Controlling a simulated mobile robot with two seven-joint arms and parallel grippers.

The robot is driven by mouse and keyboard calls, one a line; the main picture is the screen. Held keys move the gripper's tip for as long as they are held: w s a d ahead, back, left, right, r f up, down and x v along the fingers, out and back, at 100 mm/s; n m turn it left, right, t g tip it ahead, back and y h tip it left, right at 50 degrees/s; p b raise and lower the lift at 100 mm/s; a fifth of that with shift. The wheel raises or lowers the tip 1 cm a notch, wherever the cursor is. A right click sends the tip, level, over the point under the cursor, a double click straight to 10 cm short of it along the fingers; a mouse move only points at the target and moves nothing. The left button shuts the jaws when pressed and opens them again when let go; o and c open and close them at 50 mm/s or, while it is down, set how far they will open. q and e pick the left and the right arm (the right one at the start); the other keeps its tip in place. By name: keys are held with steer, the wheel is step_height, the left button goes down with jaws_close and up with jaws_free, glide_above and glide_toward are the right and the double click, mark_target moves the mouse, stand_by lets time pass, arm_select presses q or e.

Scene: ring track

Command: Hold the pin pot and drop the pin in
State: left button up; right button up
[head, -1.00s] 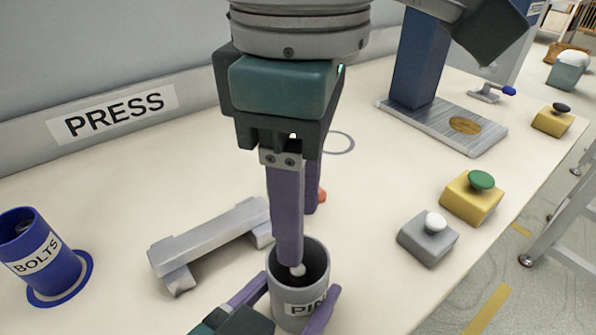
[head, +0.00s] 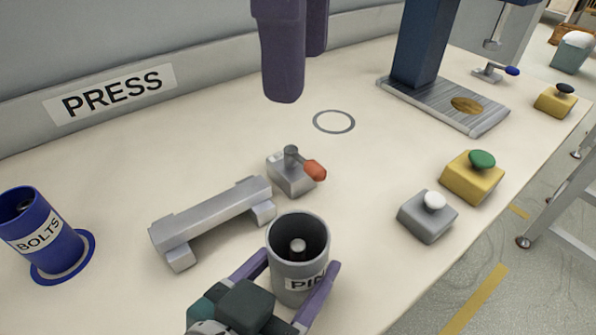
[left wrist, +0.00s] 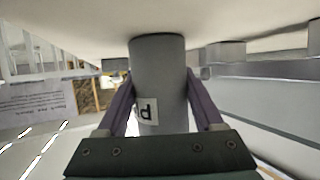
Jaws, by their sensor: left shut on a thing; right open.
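The grey pin pot (head: 299,281) stands at the front middle of the bench in the head view, its label partly covered. My left gripper (head: 294,287) is shut on it, one purple finger on each side. The pot also shows between the fingers in the left wrist view (left wrist: 158,75). The pin (head: 298,246) is inside the pot, with its pale round end visible in the dark opening; the rest of it is hidden. My right gripper (head: 290,60) is above the bench behind the pot, open and empty, and only its purple fingers show.
A grey bar on feet (head: 212,215) and a small clamp with an orange tip (head: 293,172) lie close behind the pot. The blue bolts pot (head: 40,235) stands at left. Grey (head: 428,218) and yellow (head: 472,180) button boxes and the press base (head: 440,105) are at right.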

arm_select(q)
steer(key=o, duration=1.4)
steer(key=shift+c, duration=0.2)
steer(key=shift+s, duration=0.1)
